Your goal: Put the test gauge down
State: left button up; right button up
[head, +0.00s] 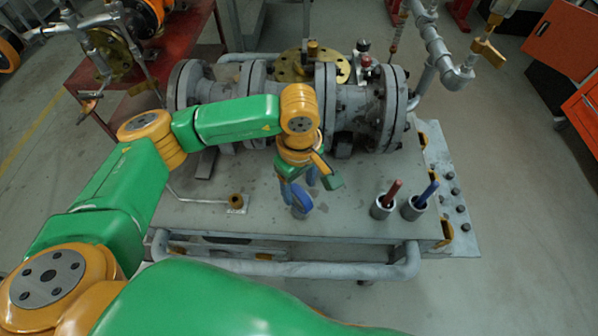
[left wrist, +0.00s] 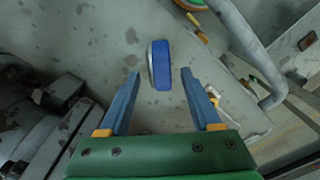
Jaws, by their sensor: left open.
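The test gauge, a small blue disc with a pale face (head: 301,199), is at the front middle of the grey bench top (head: 335,215), below my left gripper (head: 301,183). In the left wrist view the gauge (left wrist: 161,65) shows nearly edge-on, blue side to the right and pale face to the left. It lies in line with the gap between my blue fingers, around and just past the tips. The fingers are open, with a visible gap on each side of the gauge. It appears to rest on the bench. My right gripper is in neither view.
Two cups with a red handle (head: 393,190) and a blue handle (head: 427,192) stand right of the gauge. A flanged grey valve body (head: 345,105) lies behind. A small brass fitting (head: 236,202) is on the left. A pipe rail (head: 290,269) runs along the front.

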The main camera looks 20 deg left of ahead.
pick_arm(q)
notch_tip(320, 180, up, 8)
jog(key=shift+r+b, duration=0.2)
jog(key=shift+b, duration=0.45)
